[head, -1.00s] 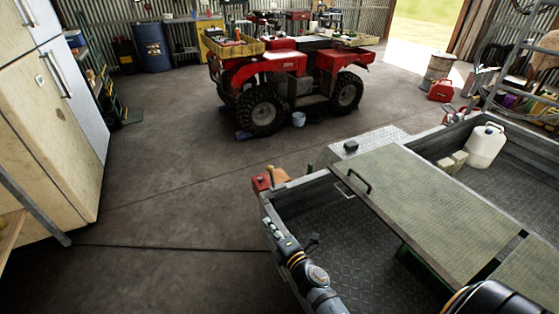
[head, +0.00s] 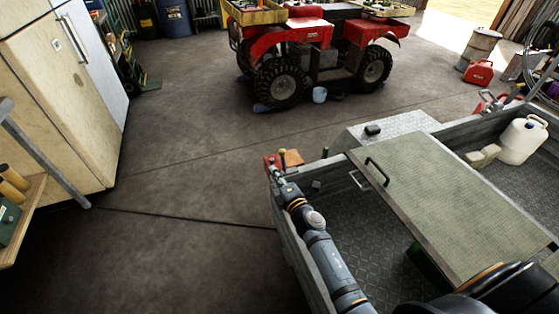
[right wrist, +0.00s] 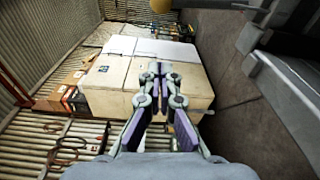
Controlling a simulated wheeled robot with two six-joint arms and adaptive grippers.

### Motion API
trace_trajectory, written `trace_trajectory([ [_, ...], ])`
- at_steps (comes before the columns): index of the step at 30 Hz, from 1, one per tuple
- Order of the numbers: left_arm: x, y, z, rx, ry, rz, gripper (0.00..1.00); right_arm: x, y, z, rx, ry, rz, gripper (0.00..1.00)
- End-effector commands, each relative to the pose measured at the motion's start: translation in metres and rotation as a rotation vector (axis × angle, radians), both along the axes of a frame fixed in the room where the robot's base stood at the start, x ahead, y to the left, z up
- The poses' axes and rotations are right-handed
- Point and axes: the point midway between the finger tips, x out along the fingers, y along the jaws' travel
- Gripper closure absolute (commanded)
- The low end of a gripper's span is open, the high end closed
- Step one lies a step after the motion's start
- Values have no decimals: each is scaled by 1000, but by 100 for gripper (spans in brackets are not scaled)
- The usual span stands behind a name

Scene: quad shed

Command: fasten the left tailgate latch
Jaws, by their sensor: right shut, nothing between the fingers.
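The trailer (head: 297,238) fills the lower right of the head view. At its near-left far corner is a small red fitting (head: 270,163) with an orange-tan piece and a short upright lever; I cannot tell whether this is the left tailgate latch or how it is set. My right gripper (head: 279,172) is at this corner, beside the fitting, and partly hides it. Whether they touch is unclear. In the right wrist view the right gripper (right wrist: 158,69) is shut and empty. My left gripper is out of view.
A hatched board (head: 430,195) with a black handle lies across the trailer. A white jug (head: 522,140) stands inside it. A red quad (head: 325,45) is parked beyond. A pale cabinet (head: 70,110) stands left, with bare floor between. A wooden shelf (head: 22,225) is at the left edge.

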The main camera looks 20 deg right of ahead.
Motion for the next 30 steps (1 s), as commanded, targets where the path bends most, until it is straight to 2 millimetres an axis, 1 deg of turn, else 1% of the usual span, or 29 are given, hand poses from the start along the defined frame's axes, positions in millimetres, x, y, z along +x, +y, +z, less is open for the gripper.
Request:
trace_trajectory([
  [1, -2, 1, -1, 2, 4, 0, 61, 12, 2, 0, 1, -2, 0, 100],
  [4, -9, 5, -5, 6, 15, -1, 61, 32, 5, -1, 1, -1, 0, 100],
  [6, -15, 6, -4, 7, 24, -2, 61, 36, -8, 1, -5, 0, 0, 100],
  [9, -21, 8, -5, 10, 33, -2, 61, 41, -21, 2, -4, 0, 0, 100],
  [15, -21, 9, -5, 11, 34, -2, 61, 45, -32, 3, 0, 0, 0, 100],
  [30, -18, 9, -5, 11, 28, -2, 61, 45, -35, 4, 20, 1, 0, 100],
])
